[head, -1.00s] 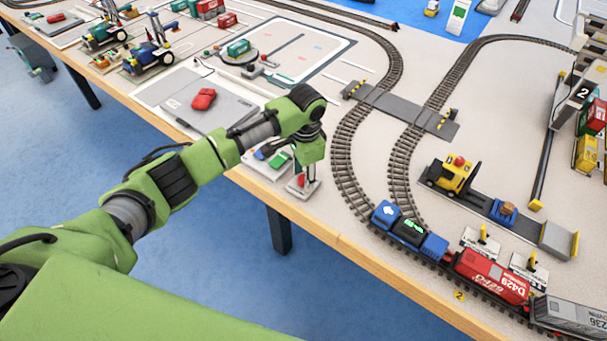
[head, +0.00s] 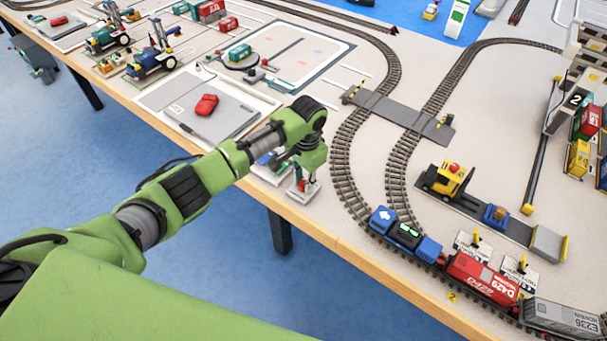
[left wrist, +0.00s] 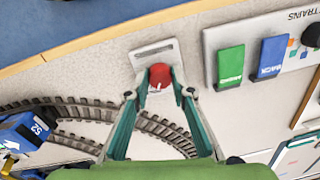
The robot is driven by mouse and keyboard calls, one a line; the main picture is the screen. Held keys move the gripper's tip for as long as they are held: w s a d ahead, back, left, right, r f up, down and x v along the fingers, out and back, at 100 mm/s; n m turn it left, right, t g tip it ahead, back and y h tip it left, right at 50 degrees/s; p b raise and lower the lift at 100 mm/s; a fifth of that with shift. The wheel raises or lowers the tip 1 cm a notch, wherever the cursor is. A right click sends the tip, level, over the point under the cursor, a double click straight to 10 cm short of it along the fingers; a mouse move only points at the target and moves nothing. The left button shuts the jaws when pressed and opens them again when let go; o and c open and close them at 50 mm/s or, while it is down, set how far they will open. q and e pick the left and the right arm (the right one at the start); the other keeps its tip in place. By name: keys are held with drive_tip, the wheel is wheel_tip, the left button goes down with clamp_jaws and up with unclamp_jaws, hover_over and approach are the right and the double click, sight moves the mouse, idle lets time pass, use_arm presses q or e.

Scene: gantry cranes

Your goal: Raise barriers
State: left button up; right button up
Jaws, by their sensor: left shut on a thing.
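My left gripper (head: 301,183) is at a small lever box with a pale base plate (head: 309,194) near the table's front edge. In the left wrist view its two green fingers (left wrist: 160,88) are closed around the lever's red knob (left wrist: 160,74). The slotted plate (left wrist: 153,52) shows just beyond the knob. The grey level crossing (head: 398,108) lies across two tracks, with small yellow-and-black barriers at its left end (head: 353,90) and right end (head: 443,122). They are too small to tell raised from lowered. My right gripper is not in view.
A panel with a green switch (left wrist: 230,64) and a blue switch (left wrist: 272,56) sits beside the lever. A train with a blue wagon (head: 383,218) and a red wagon (head: 482,277) stands along the front edge.

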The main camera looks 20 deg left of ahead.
use_arm(q)
drive_tip(key=n+p, duration=0.1)
drive_tip(key=n, duration=0.1)
drive_tip(key=n+p, duration=0.1)
drive_tip(key=p, duration=0.1)
drive_tip(key=shift+d+r+n, duration=0.1)
drive_tip(key=shift+r+n, duration=0.1)
drive_tip(key=shift+n, duration=0.2)
drive_tip(key=n+p, duration=0.3)
drive_tip(key=n, duration=0.1)
drive_tip(key=shift+f+n+g, duration=0.1)
drive_tip(key=shift+n+g, duration=0.2)
drive_tip(key=n+p, duration=0.1)
drive_tip(key=n, duration=0.2)
drive_tip(key=shift+w, duration=0.1)
drive_tip(key=shift+w+n+p, duration=0.1)
drive_tip(key=shift+n+p, duration=0.2)
drive_tip(key=shift+n, duration=1.4)
drive_tip(key=o, duration=1.1)
drive_tip(key=shift+f, duration=0.1)
